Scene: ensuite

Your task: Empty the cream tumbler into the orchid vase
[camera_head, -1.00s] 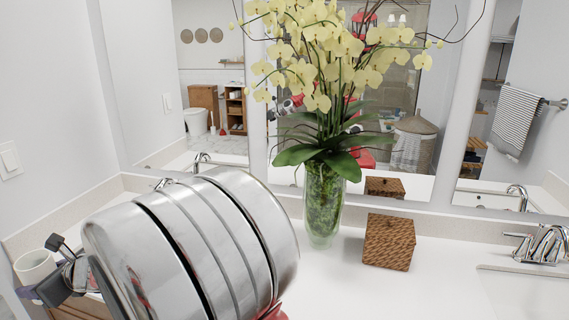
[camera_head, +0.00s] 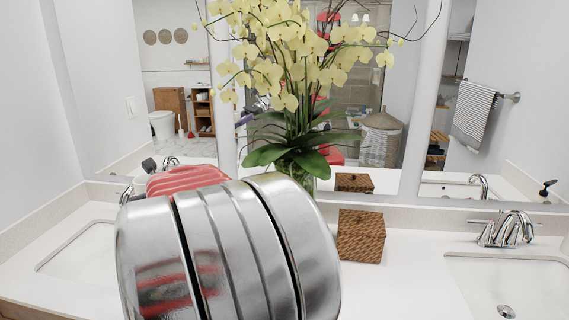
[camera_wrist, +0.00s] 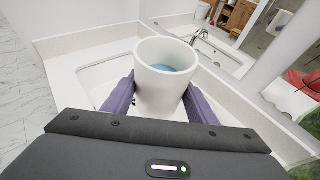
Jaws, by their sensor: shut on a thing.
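The cream tumbler (camera_wrist: 162,85) is upright between the two purple fingers of my gripper (camera_wrist: 155,92) in the wrist view. The fingers are shut on its sides. Blue contents show inside, below the rim. The orchid vase (camera_head: 308,183) is clear glass with green filling and stands on the counter by the mirror. My arm covers most of it, leaving only its upper part visible. Yellow orchids (camera_head: 290,60) and broad green leaves rise above it.
A brown woven box (camera_head: 361,236) stands right of the vase. A sink and chrome faucet (camera_head: 508,229) are at the right. Another sink basin (camera_head: 75,262) is at the left. The mirror (camera_head: 390,90) runs behind the counter, with bare counter between box and right sink.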

